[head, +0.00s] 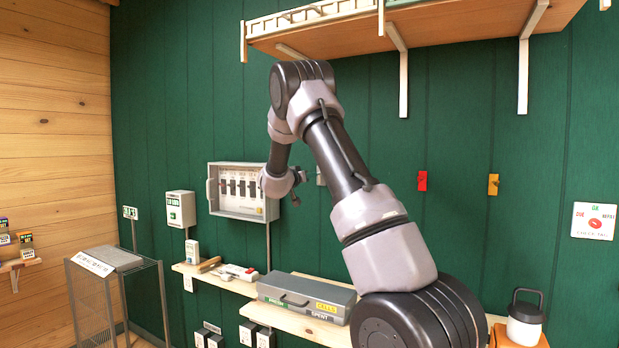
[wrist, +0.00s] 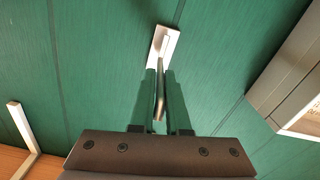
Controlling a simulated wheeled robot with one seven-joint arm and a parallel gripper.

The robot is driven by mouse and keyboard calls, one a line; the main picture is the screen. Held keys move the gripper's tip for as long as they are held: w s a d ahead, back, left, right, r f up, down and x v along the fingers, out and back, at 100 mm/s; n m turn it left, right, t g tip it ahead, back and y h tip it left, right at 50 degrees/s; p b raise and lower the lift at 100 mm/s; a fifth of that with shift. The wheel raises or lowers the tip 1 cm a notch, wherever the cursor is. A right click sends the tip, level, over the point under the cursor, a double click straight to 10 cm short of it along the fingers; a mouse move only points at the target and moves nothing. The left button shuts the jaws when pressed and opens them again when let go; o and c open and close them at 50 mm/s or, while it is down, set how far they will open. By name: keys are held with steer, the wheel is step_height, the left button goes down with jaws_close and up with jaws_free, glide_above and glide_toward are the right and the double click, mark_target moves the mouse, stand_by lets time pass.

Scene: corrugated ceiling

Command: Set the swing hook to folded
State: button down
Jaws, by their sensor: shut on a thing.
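The swing hook shows in the wrist view as a pale grey wall plate (wrist: 163,45) with a thin arm (wrist: 160,100) standing out from it, on the green wall. My gripper (wrist: 160,76) is shut on this arm, one green finger on each side. In the head view my gripper (head: 301,176) is at the wall, just right of the open grey panel box. A small grey plate (head: 320,176) shows right beside it; the hook's arm is hard to make out there.
The panel box (head: 242,212) is close on the left. A shelf (head: 440,22) hangs above, and a bench with a grey case (head: 306,298) is below.

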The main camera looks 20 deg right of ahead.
steer(key=shift+s+d+n+t+y, duration=0.2)
steer(key=shift+n+t+y, duration=0.1)
steer(key=shift+t, duration=0.1)
steer(key=s+d+n+t+y, duration=0.1)
steer(key=d+n+y, duration=0.4)
steer(key=y, duration=0.5)
steer(key=s+d+n+t+y, duration=0.1)
steer(key=d+n+t+y, duration=0.2)
steer(key=n+y, duration=0.6)
steer(key=shift+d+t+y, duration=0.4)
steer(key=shift+d+y, duration=0.4)
steer(key=shift+d, duration=0.1)
steer(key=shift+s+r+n, duration=0.1)
steer(key=shift+n, duration=0.2)
steer(key=c, duration=0.9)
jaws_free()
